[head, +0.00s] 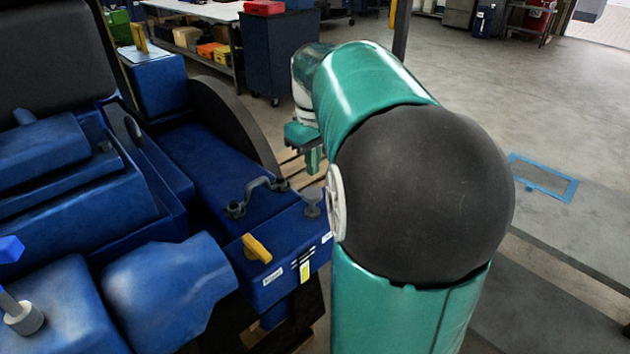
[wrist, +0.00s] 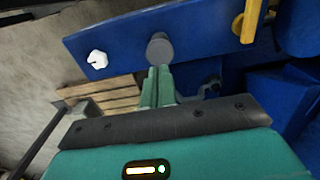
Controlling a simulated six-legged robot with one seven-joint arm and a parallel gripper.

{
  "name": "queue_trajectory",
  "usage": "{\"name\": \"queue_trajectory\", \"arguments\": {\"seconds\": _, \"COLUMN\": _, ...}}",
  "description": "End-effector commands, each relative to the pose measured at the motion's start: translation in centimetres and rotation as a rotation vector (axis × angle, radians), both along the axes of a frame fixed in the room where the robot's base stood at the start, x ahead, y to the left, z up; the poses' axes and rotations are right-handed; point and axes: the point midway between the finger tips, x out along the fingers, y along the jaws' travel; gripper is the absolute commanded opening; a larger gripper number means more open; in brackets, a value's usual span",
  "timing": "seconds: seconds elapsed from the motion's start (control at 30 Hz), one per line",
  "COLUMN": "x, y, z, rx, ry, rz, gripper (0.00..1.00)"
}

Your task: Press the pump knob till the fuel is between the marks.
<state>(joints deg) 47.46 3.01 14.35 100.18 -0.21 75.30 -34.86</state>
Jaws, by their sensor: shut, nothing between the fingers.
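The pump knob (head: 312,198) is a grey round-topped button on the blue housing, near its right edge. In the wrist view the knob (wrist: 160,48) lies just beyond my fingertips. My gripper (head: 313,162) is shut and empty, its green fingers pointing down above the knob in the head view. The closed fingers also show in the wrist view (wrist: 157,72); whether they touch the knob is unclear, though the head view shows a gap. A small sight gauge (head: 305,270) with yellow in it and dark marks sits on the front face; its exact level is too small to read.
A yellow lever (head: 257,248) and a grey curved handle (head: 258,192) are close to the knob. A white cap (wrist: 97,60) sits on the blue housing. Wooden slats (wrist: 105,92) lie beyond. Open floor (head: 470,100) extends to the right.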

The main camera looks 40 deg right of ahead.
Motion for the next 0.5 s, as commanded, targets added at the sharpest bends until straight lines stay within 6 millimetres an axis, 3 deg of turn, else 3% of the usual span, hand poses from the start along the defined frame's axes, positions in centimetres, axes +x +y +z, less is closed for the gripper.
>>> {"name": "queue_trajectory", "arguments": {"seconds": 0.2, "x": 0.1, "y": 0.1, "z": 4.0, "rx": -0.002, "ry": -0.003, "rz": 0.0, "gripper": 0.0}}
{"name": "queue_trajectory", "arguments": {"seconds": 0.5, "x": 0.0, "y": 0.1, "z": 5.2, "rx": -0.001, "ry": -0.001, "rz": -0.001, "gripper": 0.0}}
